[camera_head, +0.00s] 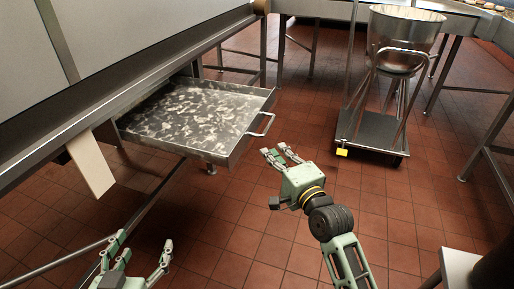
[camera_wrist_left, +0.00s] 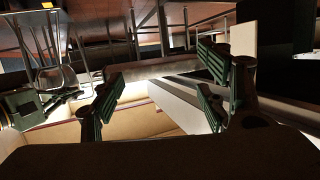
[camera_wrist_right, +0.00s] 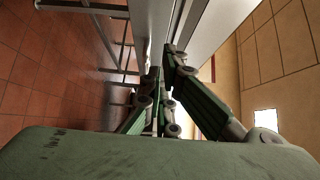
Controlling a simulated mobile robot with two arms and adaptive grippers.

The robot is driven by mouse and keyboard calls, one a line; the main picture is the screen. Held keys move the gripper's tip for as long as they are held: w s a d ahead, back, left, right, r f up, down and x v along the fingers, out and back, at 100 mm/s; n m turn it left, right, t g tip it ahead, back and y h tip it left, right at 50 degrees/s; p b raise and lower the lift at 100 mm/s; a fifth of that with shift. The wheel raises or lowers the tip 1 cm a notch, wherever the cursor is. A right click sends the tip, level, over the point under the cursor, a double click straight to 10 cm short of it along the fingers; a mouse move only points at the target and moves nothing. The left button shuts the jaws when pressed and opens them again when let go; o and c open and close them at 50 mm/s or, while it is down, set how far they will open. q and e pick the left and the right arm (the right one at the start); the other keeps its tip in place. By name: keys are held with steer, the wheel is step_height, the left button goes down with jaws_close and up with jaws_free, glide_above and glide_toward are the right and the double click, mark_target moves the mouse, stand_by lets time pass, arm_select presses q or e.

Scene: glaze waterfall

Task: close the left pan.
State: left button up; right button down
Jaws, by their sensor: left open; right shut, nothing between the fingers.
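A shallow metal pan (camera_head: 196,112) with a mottled, whitish-stained floor is pulled out from under the long machine at the left in the head view. Its bar handle (camera_head: 262,125) is on the front wall, facing right. My right gripper (camera_head: 275,151) is just below and right of the handle in that view, apart from it, shut and empty. Its fingers are close together in the right wrist view (camera_wrist_right: 158,92). My left gripper (camera_head: 145,240) is at the bottom left, open and empty, well away from the pan. Its fingers are spread in the left wrist view (camera_wrist_left: 155,72).
The machine's long metal edge (camera_head: 120,90) runs above the pan. A pale panel (camera_head: 90,161) hangs below it at the left. A wheeled cart (camera_head: 372,134) carries a metal bowl (camera_head: 404,35) at the upper right. Tiled floor (camera_head: 230,215) is open between my arms.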

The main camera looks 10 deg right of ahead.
arm_select(q)
step_height(320, 180, up, 9)
steer(key=w+d+t+h+b, duration=0.1)
steer(key=t, duration=0.4)
steer(key=shift+d+r+h+b, duration=0.15)
steer(key=shift+d+h+b, duration=0.15)
steer(key=shift+h+b, duration=0.1)
arm_select(e)
steer(key=w+a, duration=0.4)
steer(key=w, duration=0.1)
steer(key=shift+w, duration=0.1)
